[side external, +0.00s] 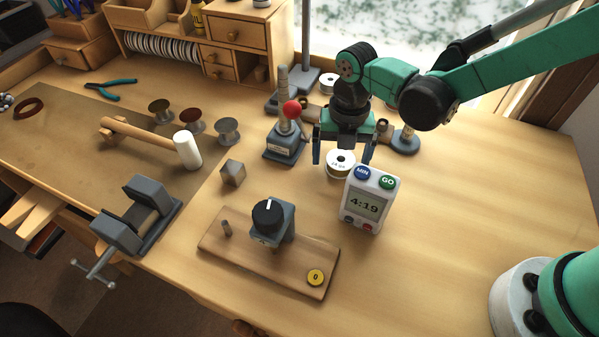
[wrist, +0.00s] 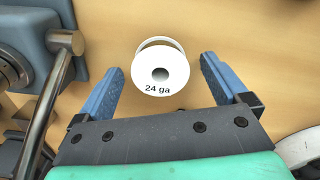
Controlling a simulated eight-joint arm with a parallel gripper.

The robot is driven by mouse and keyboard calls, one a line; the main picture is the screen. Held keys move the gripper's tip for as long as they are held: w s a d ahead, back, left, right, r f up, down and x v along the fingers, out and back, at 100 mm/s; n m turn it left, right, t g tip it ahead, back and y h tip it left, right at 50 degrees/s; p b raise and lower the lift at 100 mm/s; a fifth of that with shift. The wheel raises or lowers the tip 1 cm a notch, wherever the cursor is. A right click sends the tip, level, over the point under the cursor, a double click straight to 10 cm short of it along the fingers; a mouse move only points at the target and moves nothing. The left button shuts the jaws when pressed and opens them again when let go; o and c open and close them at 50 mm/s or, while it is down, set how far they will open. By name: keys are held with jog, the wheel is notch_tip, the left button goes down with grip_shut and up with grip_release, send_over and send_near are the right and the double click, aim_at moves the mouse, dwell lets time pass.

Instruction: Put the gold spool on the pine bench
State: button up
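A white-flanged spool (side external: 341,164) marked "24 ga" is under my gripper, apparently on the pine bench (side external: 460,200); its wound wire barely shows, and I take it for the gold spool. In the wrist view the spool (wrist: 160,70) is upright, label face toward the camera, between the two blue fingers. My gripper (side external: 342,154) points down and is open, with one finger on each side of the spool. In the wrist view a gap shows between each finger and the spool. I cannot tell how far the fingertips are above the bench.
A timer (side external: 365,203) reading 4:19 stands close in front of the spool. A grey stand with a red knob (side external: 291,110) is close on the left. A board with a dial (side external: 268,250) lies in front. Other spools (side external: 190,119) stand farther left. The bench's right side is clear.

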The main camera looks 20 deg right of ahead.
notch_tip(320, 180, up, 12)
jog(key=s+d+m+t, duration=0.3)
jog(key=d+m, duration=0.3)
jog(key=m, duration=0.9)
jog(key=s+d+r+m+t, duration=0.1)
jog(key=s+d+m+t, duration=0.3)
jog(key=m, duration=1.1)
jog(key=d, duration=0.2)
jog(key=shift+s+d+m, duration=0.3)
jog(key=shift+s+d, duration=0.05)
